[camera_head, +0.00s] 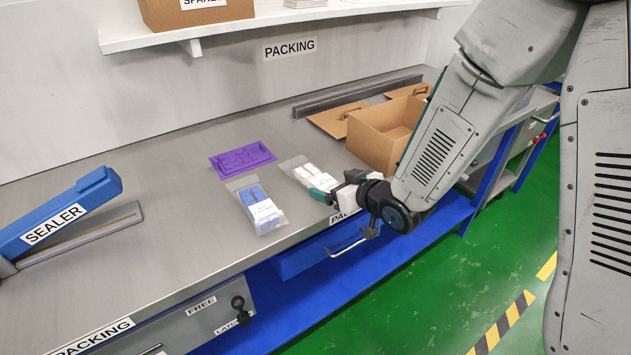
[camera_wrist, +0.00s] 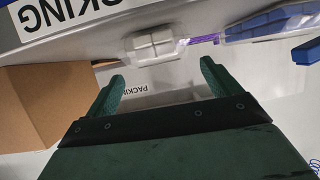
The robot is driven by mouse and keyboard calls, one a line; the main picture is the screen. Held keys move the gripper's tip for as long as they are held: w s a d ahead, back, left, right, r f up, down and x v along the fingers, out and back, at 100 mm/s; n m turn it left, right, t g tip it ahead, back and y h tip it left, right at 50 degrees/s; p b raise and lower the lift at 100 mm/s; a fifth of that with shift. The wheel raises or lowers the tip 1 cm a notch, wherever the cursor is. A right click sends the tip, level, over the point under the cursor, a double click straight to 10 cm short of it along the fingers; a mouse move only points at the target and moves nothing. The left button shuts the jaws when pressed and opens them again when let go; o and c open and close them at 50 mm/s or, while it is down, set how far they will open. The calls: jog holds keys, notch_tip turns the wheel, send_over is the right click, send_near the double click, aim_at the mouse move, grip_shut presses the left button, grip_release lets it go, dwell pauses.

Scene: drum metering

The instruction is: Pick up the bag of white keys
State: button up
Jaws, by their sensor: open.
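The bag of white keys (camera_head: 309,177) lies on the grey packing bench, a clear bag with white blocks in it. My gripper (camera_head: 322,190) is just in front of its right end; in the head view it hides part of the bag. In the wrist view the bag of white keys (camera_wrist: 155,46) shows ahead, beyond and between the fingertips. My gripper (camera_wrist: 162,72) is open there, with nothing between its green fingers. I cannot tell from these views whether a finger touches the bag.
A bag of blue keys (camera_head: 258,209) lies left of the white one, with a purple tray (camera_head: 242,160) behind. An open cardboard box (camera_head: 385,135) stands to the right. A blue sealer (camera_head: 60,220) is at the far left. The bench between sealer and bags is clear.

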aim_at(321, 180)
jog(key=x, duration=0.6)
jog(key=shift+w+a+f, duration=0.15)
jog(key=shift+w+a, duration=0.05)
jog(key=shift+w, duration=0.05)
jog(key=c, duration=1.2)
